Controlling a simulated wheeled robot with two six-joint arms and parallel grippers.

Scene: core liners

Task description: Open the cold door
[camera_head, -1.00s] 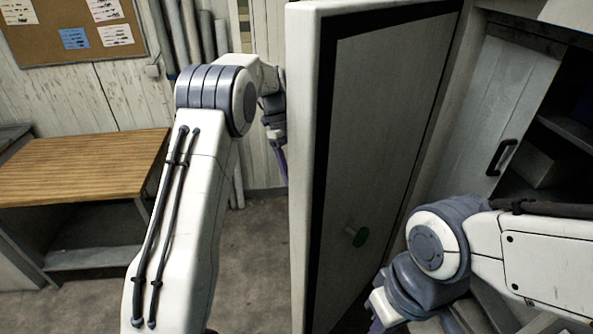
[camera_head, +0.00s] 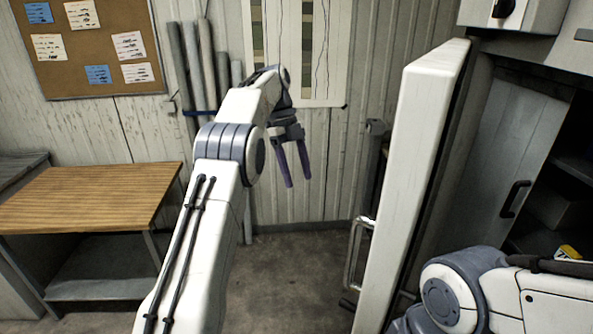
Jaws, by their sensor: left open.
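The cold door (camera_head: 425,125) is a thick white slab standing open, seen nearly edge-on right of the middle. A metal handle (camera_head: 354,255) sticks out from its left face, low down. My left gripper (camera_head: 298,182) is open and empty, its two purple fingers pointing down in the free space left of the door, apart from the door and its handle. My right arm (camera_head: 455,295) comes in at the lower right, in front of the opening side; its gripper is out of the frame.
A wood-topped bench (camera_head: 90,195) stands at the left below a cork board (camera_head: 90,45). Grey tubes (camera_head: 200,75) lean on the wall. A grey cabinet door with a black handle (camera_head: 515,198) is at the right beside dark shelves. The floor (camera_head: 295,270) between bench and door is clear.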

